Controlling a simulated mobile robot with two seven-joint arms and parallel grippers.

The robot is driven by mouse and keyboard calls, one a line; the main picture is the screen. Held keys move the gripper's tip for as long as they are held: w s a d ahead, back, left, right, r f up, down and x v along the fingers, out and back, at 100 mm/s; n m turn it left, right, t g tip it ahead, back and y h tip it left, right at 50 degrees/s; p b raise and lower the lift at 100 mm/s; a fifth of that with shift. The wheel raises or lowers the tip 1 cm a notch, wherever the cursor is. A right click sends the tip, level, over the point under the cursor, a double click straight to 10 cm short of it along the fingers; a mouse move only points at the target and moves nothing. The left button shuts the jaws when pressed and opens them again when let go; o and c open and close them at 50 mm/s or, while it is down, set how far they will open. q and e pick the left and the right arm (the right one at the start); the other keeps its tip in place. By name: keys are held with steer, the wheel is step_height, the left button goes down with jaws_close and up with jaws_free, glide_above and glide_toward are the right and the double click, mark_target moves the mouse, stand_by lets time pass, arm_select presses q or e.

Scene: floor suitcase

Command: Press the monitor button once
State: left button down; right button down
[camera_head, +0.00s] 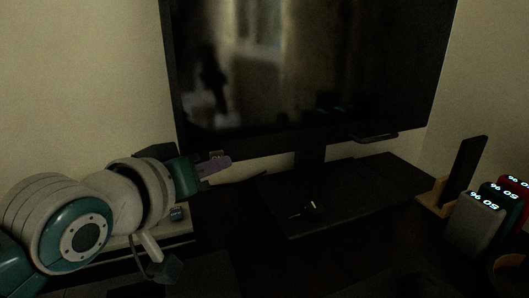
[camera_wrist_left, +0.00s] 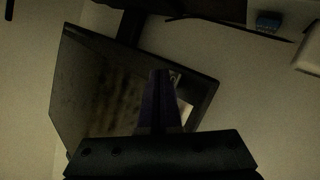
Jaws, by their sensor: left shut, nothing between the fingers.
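The monitor (camera_head: 310,75) stands at the back with a dark, reflecting screen. It also shows tilted in the left wrist view (camera_wrist_left: 85,90). No separate button can be made out on its dark lower edge. My left gripper (camera_head: 222,162) is shut and empty, with its purplish fingers near the monitor's lower left edge in the head view. In the left wrist view the shut fingers (camera_wrist_left: 161,85) overlap the monitor's frame. Contact between fingertips and monitor cannot be told. My right gripper is not in view.
The monitor's dark stand base (camera_head: 345,195) carries a small dark item with a yellowish mark (camera_head: 312,207). At the right are a phone-like slab on a wooden holder (camera_head: 466,172) and several boxes with lit digits, including a grey one (camera_head: 474,225).

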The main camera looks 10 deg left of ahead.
arm_select(q)
steer(key=shift+w+a, duration=0.25)
steer(key=shift+w, duration=0.1)
stand_by(0.5)
stand_by(0.3)
steer(key=shift+s+d+p, duration=0.5)
steer(key=shift+s+p, duration=0.15)
steer(key=shift+s, duration=0.05)
steer(key=s+d+p, duration=0.2)
steer(key=s, duration=0.2)
steer(key=shift+s+d+p, duration=0.1)
steer(key=shift+d+p, duration=0.3)
stand_by(0.4)
